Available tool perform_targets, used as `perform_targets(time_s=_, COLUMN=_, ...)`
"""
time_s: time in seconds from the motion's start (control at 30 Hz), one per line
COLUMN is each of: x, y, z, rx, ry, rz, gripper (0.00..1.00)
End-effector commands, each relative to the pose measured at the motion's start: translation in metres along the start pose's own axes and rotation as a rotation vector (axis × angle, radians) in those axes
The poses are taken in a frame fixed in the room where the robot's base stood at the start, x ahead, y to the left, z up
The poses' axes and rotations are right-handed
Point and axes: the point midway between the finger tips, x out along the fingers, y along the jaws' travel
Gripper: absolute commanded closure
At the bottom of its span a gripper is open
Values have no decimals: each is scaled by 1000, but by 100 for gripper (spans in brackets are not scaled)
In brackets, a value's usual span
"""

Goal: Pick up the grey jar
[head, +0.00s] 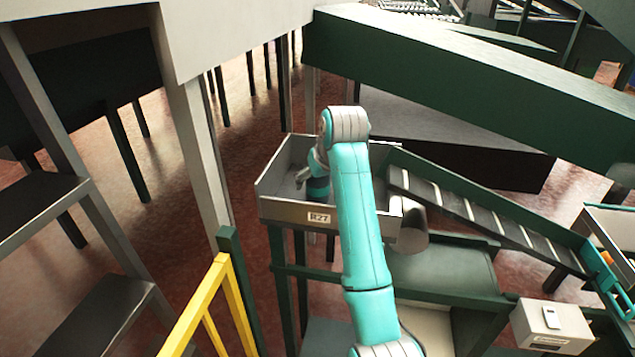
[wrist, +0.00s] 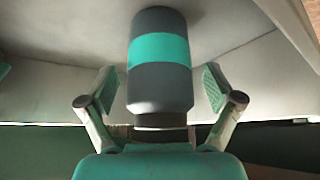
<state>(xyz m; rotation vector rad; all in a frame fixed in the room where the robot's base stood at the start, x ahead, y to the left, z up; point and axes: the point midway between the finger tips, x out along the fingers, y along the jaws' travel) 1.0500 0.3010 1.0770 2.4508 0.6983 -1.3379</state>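The grey jar (wrist: 160,88) shows in the wrist view as a dark grey cylinder with a teal band and a narrower end toward my gripper. My gripper (wrist: 159,72) is open, with one finger on each side of the jar and a visible gap on both sides. The jar is in front of a pale grey surface. In the head view my arm reaches down into a grey tray (head: 290,212) labelled R27.
The tray has raised walls around my gripper. A slatted conveyor (head: 470,210) slopes down to the right from the tray. A large dark green beam (head: 470,85) crosses behind it. A yellow railing (head: 205,305) and a grey shelf (head: 95,315) stand at the left.

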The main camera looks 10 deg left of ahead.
Motion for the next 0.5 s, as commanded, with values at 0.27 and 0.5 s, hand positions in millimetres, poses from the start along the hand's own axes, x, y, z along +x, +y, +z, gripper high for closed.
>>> perform_targets(time_s=0.27, x=0, y=0, z=0, rx=0, ry=-1, rz=0, gripper=79)
perform_targets(time_s=0.5, x=0, y=0, z=0, rx=0, ry=0, rz=0, gripper=82)
